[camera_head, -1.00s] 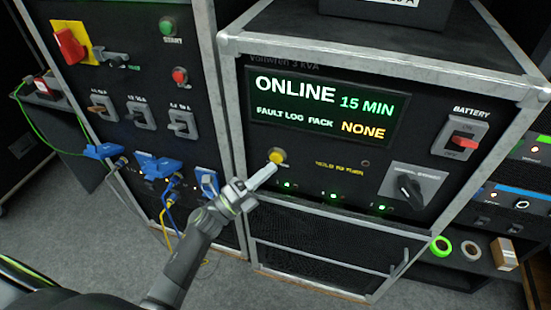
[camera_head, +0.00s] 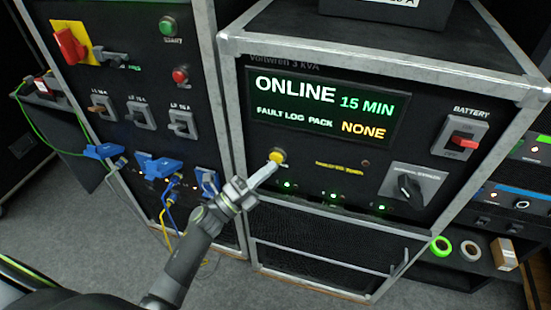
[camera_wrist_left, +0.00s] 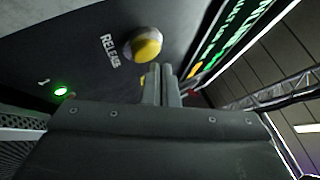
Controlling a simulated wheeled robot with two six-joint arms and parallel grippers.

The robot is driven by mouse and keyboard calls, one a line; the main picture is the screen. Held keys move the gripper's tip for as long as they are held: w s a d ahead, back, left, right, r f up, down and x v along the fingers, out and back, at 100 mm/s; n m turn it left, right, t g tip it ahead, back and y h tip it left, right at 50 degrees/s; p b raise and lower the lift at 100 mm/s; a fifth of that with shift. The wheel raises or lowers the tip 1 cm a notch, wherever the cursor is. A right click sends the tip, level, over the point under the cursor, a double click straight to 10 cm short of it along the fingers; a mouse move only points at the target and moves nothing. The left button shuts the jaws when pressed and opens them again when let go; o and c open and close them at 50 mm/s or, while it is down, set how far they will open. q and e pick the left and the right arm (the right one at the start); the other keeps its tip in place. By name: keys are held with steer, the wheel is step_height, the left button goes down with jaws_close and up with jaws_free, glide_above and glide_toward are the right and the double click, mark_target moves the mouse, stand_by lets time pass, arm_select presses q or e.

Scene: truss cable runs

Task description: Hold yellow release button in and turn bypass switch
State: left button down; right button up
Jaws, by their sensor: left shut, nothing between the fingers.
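The yellow release button (camera_head: 277,155) sits on the black front panel of the power unit, below its display. In the left wrist view the yellow button (camera_wrist_left: 146,46) stands out from its collar beside the word RELEASE. My left gripper (camera_head: 270,171) is shut and empty, its tips at the lower edge of the button. The wrist view shows the closed fingertips (camera_wrist_left: 161,72) just beside the button; I cannot tell whether they touch it. The bypass switch (camera_head: 409,188) is a black rotary knob on a grey plate at the panel's right. My right gripper is out of view.
The display (camera_head: 325,107) reads ONLINE. A red battery rocker (camera_head: 464,142) is above the bypass switch. A breaker panel with blue plugs (camera_head: 160,167) stands at the left. A green tape roll (camera_head: 440,246) lies on the low right shelf. Floor is clear in front.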

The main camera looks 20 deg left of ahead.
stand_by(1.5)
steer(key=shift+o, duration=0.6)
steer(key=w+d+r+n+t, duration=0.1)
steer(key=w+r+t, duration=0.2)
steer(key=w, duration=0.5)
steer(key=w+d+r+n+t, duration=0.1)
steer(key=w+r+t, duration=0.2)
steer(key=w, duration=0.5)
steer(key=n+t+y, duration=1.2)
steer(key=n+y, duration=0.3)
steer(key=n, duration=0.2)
glide_toward(412, 200)
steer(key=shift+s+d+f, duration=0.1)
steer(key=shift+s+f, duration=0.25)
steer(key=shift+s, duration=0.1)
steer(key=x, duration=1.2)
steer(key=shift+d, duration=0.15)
